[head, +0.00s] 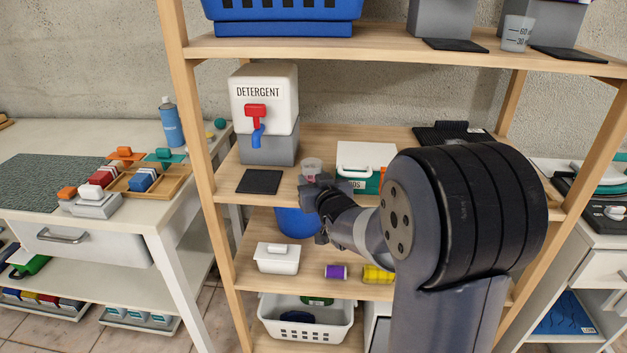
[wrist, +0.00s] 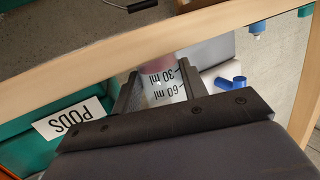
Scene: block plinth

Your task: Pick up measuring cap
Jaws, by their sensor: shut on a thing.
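My gripper (head: 322,186) is in front of the middle shelf. It is shut on a small translucent measuring cap (head: 311,166). In the wrist view, the measuring cap (wrist: 165,88) sits between the two fingers (wrist: 163,92), with 30 ml and 60 ml marks and a pinkish band at one end. The marks appear upside down in that view. I cannot tell whether the cap touches the shelf. A similar marked cup (head: 516,34) stands on the top shelf at the right.
A white detergent dispenser (head: 263,95) with a red and blue tap stands left of my gripper, behind a dark pad (head: 259,181). A white-and-teal pods box (head: 365,163) is close on the right. Wooden shelf posts (head: 190,115) flank the space. The lower shelf holds a white lidded tub (head: 277,260).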

